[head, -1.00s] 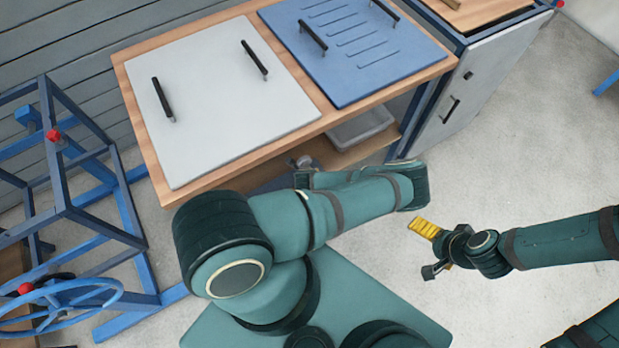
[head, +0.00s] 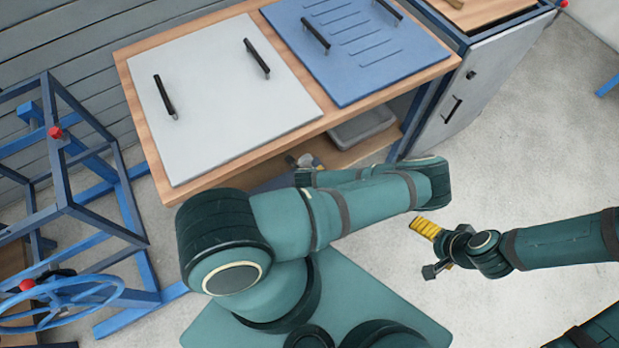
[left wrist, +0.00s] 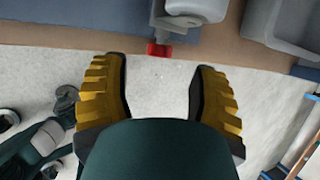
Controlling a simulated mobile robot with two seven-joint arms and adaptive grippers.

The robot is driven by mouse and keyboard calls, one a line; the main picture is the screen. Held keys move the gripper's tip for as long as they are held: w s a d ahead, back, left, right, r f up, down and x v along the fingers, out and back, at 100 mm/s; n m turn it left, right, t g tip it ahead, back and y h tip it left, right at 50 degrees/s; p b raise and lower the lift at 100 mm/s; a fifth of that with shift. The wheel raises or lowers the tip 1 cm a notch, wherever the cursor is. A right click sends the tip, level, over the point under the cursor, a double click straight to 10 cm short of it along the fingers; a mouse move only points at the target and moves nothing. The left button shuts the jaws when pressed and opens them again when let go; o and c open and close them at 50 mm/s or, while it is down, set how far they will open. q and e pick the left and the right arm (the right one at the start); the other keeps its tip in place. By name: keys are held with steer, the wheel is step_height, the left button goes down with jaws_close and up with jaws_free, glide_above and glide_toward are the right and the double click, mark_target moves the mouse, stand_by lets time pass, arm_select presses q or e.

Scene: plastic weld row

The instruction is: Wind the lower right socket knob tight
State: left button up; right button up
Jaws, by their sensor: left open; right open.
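In the left wrist view a red knob (left wrist: 159,50) sits on the underside of a pale grey fitting (left wrist: 195,10) at the wooden shelf edge. I cannot tell for sure whether it is the lower right socket knob. My left gripper (left wrist: 160,85) is open and empty, with the knob ahead of its yellow fingertips and between their lines, apart from both. In the head view my left arm hides most of this spot; a small grey piece (head: 303,160) shows at the shelf. My right gripper (head: 427,229) is open and empty above the floor at right.
A workbench (head: 150,140) carries a white panel (head: 225,100) and a blue panel (head: 355,50), both with black handles. A grey tray (head: 362,127) is on its lower shelf. A blue frame (head: 100,235) with red knobs (head: 55,132) stands left.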

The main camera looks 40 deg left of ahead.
arm_select(q)
steer(key=v, duration=0.6)
steer(key=shift+s+d+r, duration=0.1)
steer(key=shift+s+d, duration=0.05)
